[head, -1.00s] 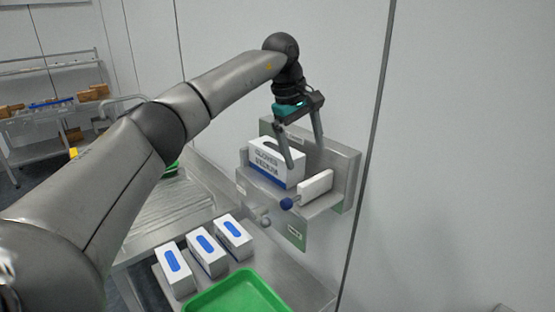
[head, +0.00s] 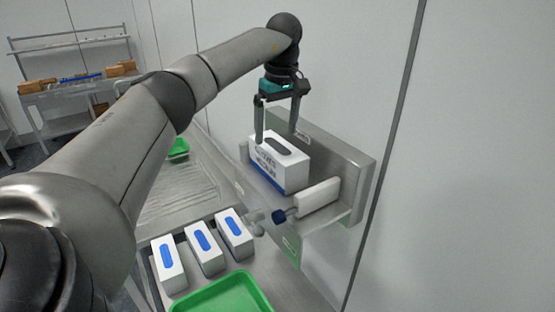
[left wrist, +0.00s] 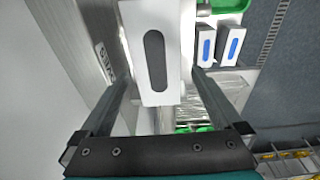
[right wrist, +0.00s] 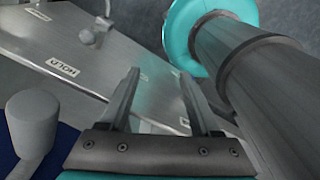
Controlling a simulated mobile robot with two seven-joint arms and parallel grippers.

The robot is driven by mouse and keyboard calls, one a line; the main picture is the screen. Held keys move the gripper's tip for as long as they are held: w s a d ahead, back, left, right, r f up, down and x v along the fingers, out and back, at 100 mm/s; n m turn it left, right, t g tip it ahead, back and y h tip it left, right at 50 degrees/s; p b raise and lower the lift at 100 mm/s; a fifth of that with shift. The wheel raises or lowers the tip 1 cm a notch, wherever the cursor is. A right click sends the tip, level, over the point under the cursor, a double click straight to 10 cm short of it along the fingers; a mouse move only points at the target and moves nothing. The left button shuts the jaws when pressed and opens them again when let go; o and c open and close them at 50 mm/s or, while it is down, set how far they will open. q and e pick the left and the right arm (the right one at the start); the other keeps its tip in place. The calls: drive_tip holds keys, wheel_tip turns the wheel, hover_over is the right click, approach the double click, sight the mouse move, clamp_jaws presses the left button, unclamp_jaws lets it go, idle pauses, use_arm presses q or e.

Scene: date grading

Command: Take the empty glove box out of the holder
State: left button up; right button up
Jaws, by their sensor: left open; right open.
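The glove box (head: 281,163) is white with a blue lower band and lettering. It stands upright in the steel wall holder (head: 335,165), and its top opening is dark, with nothing showing in it. In the left wrist view the box (left wrist: 154,80) lies between and ahead of the fingers, with its dark oval slot facing the camera. My left gripper (head: 279,132) is open just above the box, with one finger in front of it and the other behind. My right gripper (right wrist: 160,85) is open and empty, seen only in its own wrist view, over a steel surface with labels.
Three white boxes with blue ovals (head: 203,246) stand on the bench beside a green tray (head: 224,296). A shelf cart (head: 75,85) stands far left.

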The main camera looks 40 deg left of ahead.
sight(278, 146)
use_arm(q)
drive_tip(key=shift+a+f, duration=0.1)
drive_tip(key=shift+f, duration=0.55)
drive_tip(key=shift+w+f, duration=0.15)
drive_tip(key=shift+f, duration=0.35)
wheel_tip(278, 146, down, 4)
drive_tip(key=shift+w+f+p, duration=0.1)
drive_tip(key=shift+p, duration=0.75)
drive_tip(key=shift+a+f, duration=0.1)
drive_tip(key=shift+f, duration=0.35)
use_arm(e)
drive_tip(key=shift+w+a+r, duration=0.1)
drive_tip(key=shift+w+r, duration=0.7)
drive_tip(key=shift+r, duration=0.2)
use_arm(q)
drive_tip(key=shift+c, duration=0.7)
drive_tip(key=c, duration=0.9)
use_arm(e)
drive_tip(key=shift+s, duration=0.1)
